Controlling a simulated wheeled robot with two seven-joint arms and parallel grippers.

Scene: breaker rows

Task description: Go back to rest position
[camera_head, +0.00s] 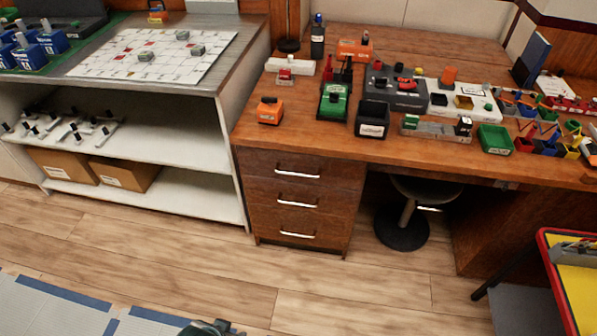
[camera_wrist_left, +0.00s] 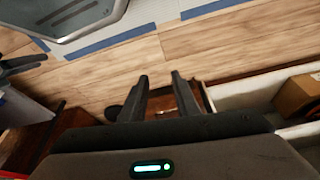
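My left gripper (camera_wrist_left: 159,78) shows in the left wrist view with its two dark fingers apart. Nothing is between the fingertips but a view of the wooden floor, so it is open and empty. In the head view a small dark piece of my own arm or gripper (camera_head: 208,327) shows at the bottom edge, mostly cut off. In the wrist view a dark, pronged shape (camera_wrist_left: 22,63) at the left edge may be my right gripper; its state is unclear. No gripper touches anything on the desk.
A wooden desk (camera_head: 300,142) with drawers holds several bins and parts. A white shelf unit (camera_head: 190,192) with cardboard boxes (camera_head: 125,173) stands left. A stool (camera_head: 402,228) is under the desk. A red-edged yellow cart (camera_head: 577,290) is at right. The floor (camera_head: 330,290) between is clear.

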